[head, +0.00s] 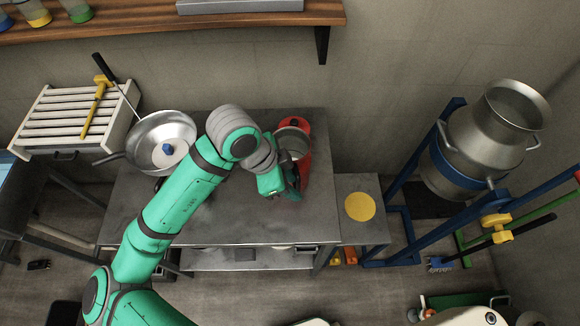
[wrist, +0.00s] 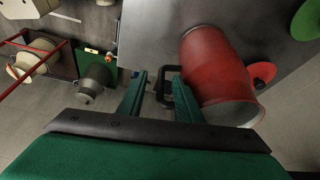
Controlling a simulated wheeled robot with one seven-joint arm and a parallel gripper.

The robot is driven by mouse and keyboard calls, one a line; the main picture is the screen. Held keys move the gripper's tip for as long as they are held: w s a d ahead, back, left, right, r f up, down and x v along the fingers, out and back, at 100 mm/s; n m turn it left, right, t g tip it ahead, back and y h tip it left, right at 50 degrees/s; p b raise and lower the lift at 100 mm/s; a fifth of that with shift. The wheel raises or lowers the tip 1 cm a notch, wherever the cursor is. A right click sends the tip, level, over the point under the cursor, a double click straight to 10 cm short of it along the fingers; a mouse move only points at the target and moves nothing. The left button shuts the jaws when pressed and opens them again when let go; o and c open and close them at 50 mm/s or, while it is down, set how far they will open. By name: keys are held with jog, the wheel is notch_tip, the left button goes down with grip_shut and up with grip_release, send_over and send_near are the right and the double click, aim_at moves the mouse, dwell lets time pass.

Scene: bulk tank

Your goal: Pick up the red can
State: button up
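The red can (head: 306,167) stands on the grey metal table, with its open metallic mouth facing up in the head view. My arm and gripper (head: 288,190) partly cover its near side. In the wrist view the red can (wrist: 212,62) lies right of centre, beside the right finger. Its black handle (wrist: 163,98) shows in the gap between the fingertips of my gripper (wrist: 160,76). The fingers are apart, and I see no clear grip on the handle. Whether the right finger touches the can is hard to tell.
A steel pan (head: 145,135) with a blue-knobbed lid sits at the table's left. A small side table with a yellow disc (head: 360,206) stands to the right. A tilted steel milk churn (head: 490,135) hangs in a blue frame farther right. The front of the metal table (head: 250,225) is clear.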

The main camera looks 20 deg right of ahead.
jog(key=x, duration=0.5)
jog(key=shift+w, duration=0.1)
jog(key=shift+a, duration=0.1)
jog(key=shift+c, duration=0.6)
grip_shut()
jog(key=shift+w, duration=0.15)
dwell(0.4)
